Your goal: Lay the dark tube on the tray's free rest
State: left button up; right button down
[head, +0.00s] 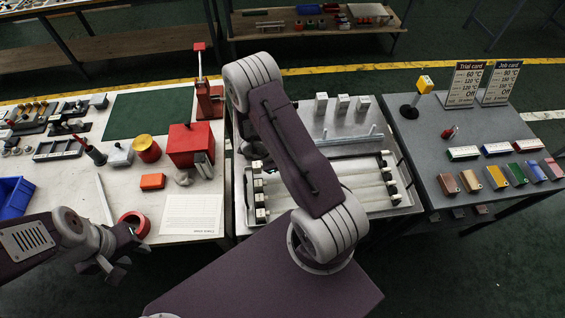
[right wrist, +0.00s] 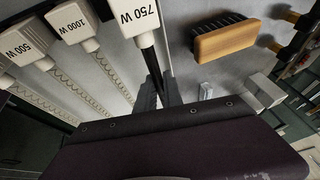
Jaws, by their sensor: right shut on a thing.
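In the right wrist view my right gripper (right wrist: 158,92) is shut on the dark tube (right wrist: 152,62), just below its white end cap marked 750 W (right wrist: 130,16). Tubes with coiled filaments and white caps marked 1000 W (right wrist: 74,22) and 500 W (right wrist: 20,47) lie to the left. In the head view several pale tubes lie across the tray (head: 398,208). My right arm covers the tray's middle, and hides the right gripper and dark tube there. I cannot make out the free rest. My left gripper (head: 106,270) is open and empty, low at the left.
A wooden-backed brush (right wrist: 225,42) shows in the right wrist view. The right table holds coloured blocks (head: 495,177) and two cards (head: 467,83).

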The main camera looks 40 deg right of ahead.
jog(key=shift+f+b, duration=1.05)
jog(key=shift+f, duration=0.55)
jog(key=c, duration=1.4)
grip_release()
jog(key=p+v, duration=0.2)
jog(key=v, duration=0.7)
jog(key=shift+r+p, duration=0.1)
jog(key=shift+p, duration=0.3)
